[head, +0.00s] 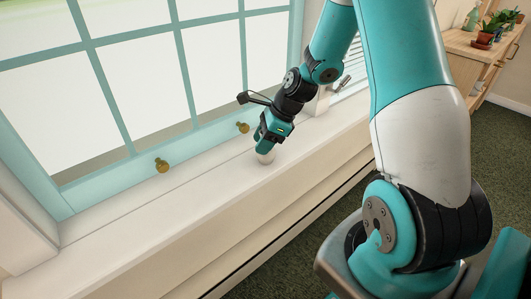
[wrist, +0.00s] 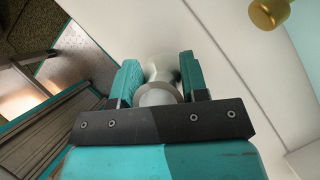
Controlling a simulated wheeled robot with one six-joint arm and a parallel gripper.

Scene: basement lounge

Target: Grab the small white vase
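The small white vase (head: 266,156) stands on the white window sill at the lower end of my gripper. In the wrist view the vase (wrist: 158,95) sits between the two teal fingers, with its pale round rim toward the camera and its wider body beyond. My gripper (head: 268,146) points down over it from above; in the wrist view the fingers (wrist: 161,74) lie against the vase on both sides. In the head view the fingers cover the upper part of the vase, and the contact is too small to see.
The long window sill (head: 150,225) is otherwise bare to the left. The teal-framed window has two brass knobs (head: 162,165) (head: 243,127) close behind the sill; one knob (wrist: 268,13) shows in the wrist view. A wooden shelf (head: 478,45) with plants stands at the far right.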

